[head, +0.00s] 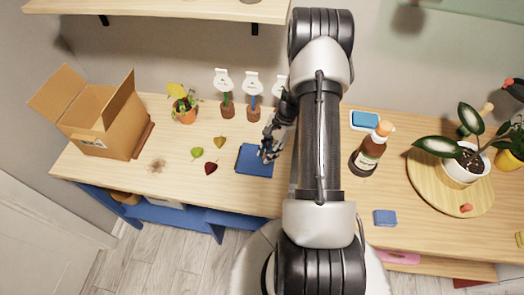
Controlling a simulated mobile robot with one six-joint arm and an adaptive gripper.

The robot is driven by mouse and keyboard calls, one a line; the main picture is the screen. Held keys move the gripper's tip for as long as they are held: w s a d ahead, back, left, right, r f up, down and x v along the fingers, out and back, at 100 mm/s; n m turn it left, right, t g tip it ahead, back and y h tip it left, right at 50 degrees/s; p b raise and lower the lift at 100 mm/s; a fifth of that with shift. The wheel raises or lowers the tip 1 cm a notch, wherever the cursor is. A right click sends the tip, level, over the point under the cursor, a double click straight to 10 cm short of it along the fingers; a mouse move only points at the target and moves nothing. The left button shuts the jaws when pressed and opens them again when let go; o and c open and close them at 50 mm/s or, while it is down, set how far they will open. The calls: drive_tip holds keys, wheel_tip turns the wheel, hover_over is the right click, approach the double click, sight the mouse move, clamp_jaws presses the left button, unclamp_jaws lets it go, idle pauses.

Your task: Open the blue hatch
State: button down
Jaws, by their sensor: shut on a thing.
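The blue hatch (252,162) is a flat dark blue square at the middle of the wooden table top, near its front edge. It looks flush with the table or nearly so; I cannot tell whether it is raised at all. My gripper (265,153) is at the hatch's right side, with its fingers pointing down and left over it. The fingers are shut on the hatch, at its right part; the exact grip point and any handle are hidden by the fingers.
An open cardboard box (105,125) stands far left. A brown bottle (367,155), a blue sponge (385,217) and a plant tray (425,190) are right.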

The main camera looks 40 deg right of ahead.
drive_tip(key=s+d, duration=0.2)
drive_tip(key=s, duration=0.1)
drive_tip(key=s+d, duration=0.3)
drive_tip(key=shift+s+d, duration=0.1)
drive_tip(key=shift+d, duration=0.2)
drive_tip(key=c, duration=1.4)
unclamp_jaws()
drive_tip(key=shift+o, duration=0.2)
drive_tip(key=v, duration=1.2)
drive_tip(key=shift+a, duration=0.1)
